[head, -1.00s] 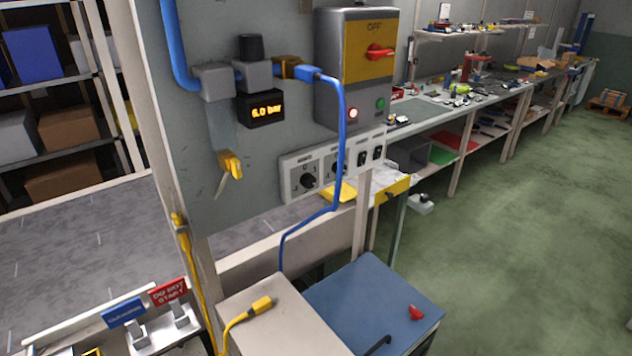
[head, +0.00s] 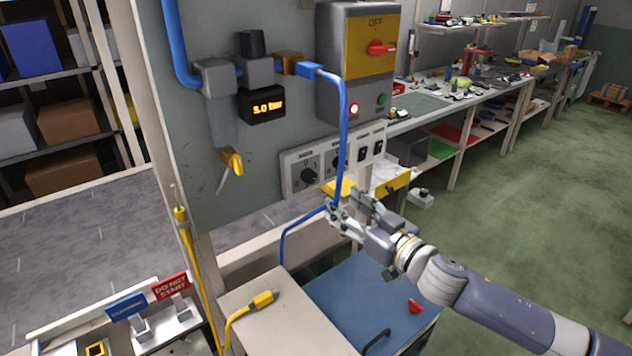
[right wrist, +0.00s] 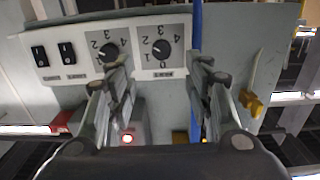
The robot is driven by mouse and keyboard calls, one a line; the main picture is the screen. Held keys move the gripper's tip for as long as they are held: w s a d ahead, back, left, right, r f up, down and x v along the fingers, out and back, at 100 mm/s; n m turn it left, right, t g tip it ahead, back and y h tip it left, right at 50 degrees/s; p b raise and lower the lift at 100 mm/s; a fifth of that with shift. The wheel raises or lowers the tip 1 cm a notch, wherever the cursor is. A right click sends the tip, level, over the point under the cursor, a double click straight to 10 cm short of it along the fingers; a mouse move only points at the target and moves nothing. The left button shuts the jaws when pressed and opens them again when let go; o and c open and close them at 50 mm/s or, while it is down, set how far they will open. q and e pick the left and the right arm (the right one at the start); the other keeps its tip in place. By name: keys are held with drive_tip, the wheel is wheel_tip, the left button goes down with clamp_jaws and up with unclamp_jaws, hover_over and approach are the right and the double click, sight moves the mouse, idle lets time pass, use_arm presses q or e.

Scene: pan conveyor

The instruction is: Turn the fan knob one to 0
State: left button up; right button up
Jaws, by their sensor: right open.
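The control panel (head: 290,185) on the grey wall board carries two black dial knobs, a left knob (head: 309,175) and a second knob (head: 337,160). Their small labels are too blurred to name fan knob one surely. The right wrist view shows the panel upside down, with the left knob (right wrist: 160,47) between my finger lines and the second knob (right wrist: 108,50) beside a finger. Both dials bear numbers; their exact settings are unclear. My right gripper (head: 346,203) is open and empty, below and in front of the panel, apart from the knobs. My left gripper is not in view.
A blue hose (head: 342,130) hangs in front of the panel, close to my right gripper. Above are a switch box (head: 330,60) with a red handle and a pressure display (head: 265,107). A blue-topped cabinet (head: 330,295) stands below. Open floor lies at the right.

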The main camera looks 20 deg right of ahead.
sight(312, 179)
drive_tip(key=p+x, duration=0.1)
drive_tip(key=x, duration=0.2)
drive_tip(key=p+x, duration=0.1)
drive_tip(key=x, duration=0.2)
drive_tip(key=p+x, duration=0.1)
drive_tip(key=x, duration=0.2)
drive_tip(key=shift+w+a+r, duration=0.2)
drive_tip(key=shift+w+r, duration=0.05)
drive_tip(key=shift+w+a+f, duration=0.1)
drive_tip(key=shift+w+a, duration=0.15)
drive_tip(key=shift+w, duration=0.35)
drive_tip(key=c, duration=1)
